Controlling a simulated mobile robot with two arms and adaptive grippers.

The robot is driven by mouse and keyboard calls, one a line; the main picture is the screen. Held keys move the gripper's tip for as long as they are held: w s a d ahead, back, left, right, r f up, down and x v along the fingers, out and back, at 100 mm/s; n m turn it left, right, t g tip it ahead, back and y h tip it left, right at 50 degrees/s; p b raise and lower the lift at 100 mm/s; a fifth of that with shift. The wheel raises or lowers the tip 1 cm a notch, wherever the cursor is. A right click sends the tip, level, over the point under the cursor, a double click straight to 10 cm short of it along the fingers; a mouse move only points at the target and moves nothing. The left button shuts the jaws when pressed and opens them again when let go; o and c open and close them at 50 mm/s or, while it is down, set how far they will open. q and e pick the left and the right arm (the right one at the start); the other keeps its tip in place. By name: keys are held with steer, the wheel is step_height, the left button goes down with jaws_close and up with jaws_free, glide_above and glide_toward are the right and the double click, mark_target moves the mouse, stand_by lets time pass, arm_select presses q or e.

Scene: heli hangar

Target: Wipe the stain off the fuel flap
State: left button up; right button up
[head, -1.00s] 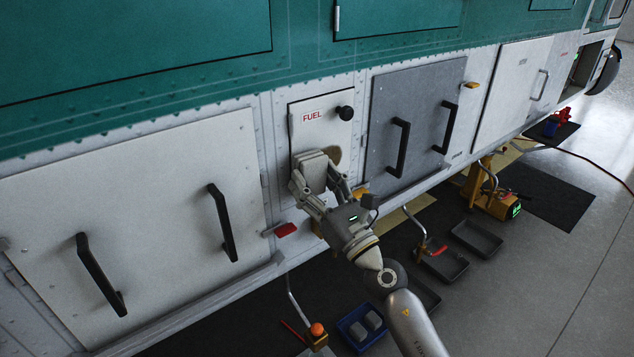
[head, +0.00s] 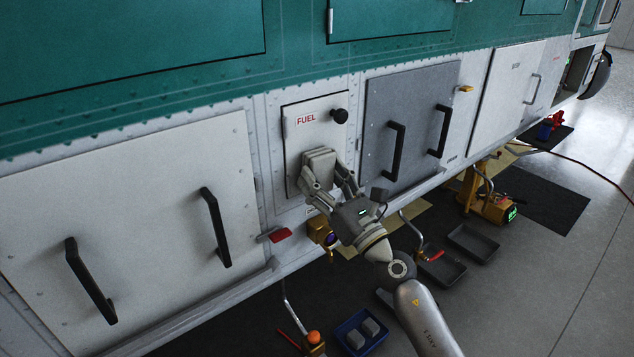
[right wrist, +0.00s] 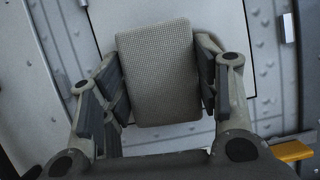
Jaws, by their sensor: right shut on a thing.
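The white fuel flap (head: 300,138), with red FUEL lettering and a black round knob (head: 339,116), is in the middle of the head view. My right gripper (head: 328,172) is at the flap's lower part, shut on a grey block-shaped wiping pad (head: 319,160). In the right wrist view the pad (right wrist: 158,72) sits between both fingers (right wrist: 160,90), its broad face against or close to the white panel; contact cannot be told. No stain shows now; the spot where it was is behind the pad and gripper. My left gripper is not in view.
A grey panel (head: 410,85) with black handles is right of the flap; a white panel (head: 140,190) with black handles is left. A red-tipped lever (head: 280,235) sticks out below. On the floor are a blue tray (head: 345,342) with grey blocks and a yellow machine (head: 490,205).

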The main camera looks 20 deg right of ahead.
mark_target(297, 168)
steer(key=shift+w+d+b, duration=0.4)
steer(key=shift+d+b, duration=0.05)
steer(key=shift+d, duration=0.3)
steer(key=d+b, duration=0.1)
steer(key=w+d, duration=0.1)
steer(key=d, duration=0.1)
steer(key=w+d+b, duration=0.1)
steer(key=d, duration=0.1)
steer(key=shift+b, duration=0.3)
steer(key=shift+s+a+p, duration=0.25)
steer(key=shift+a+p, duration=0.15)
steer(key=shift+a, duration=0.25)
steer(key=shift+s+a+p, duration=0.3)
steer(key=shift+a+p, duration=0.15)
steer(key=shift+a, duration=0.2)
steer(key=shift+s+a+p, duration=0.25)
steer(key=shift+a+p, duration=0.15)
steer(key=shift+a, duration=0.25)
steer(key=shift+s+a+r+p, duration=0.1)
steer(key=shift+s+a+p, duration=0.1)
steer(key=shift+a+p, duration=0.3)
steer(key=shift+s+a, duration=0.2)
steer(key=shift+a, duration=0.3)
steer(key=shift+s+a, duration=0.15)
steer(key=shift+a, duration=0.35)
steer(key=shift+s+a+p, duration=0.25)
steer(key=shift+a+p, duration=0.35)
steer(key=shift+a, duration=0.15)
steer(key=shift+s+a, duration=0.3)
steer(key=shift+a, duration=0.55)
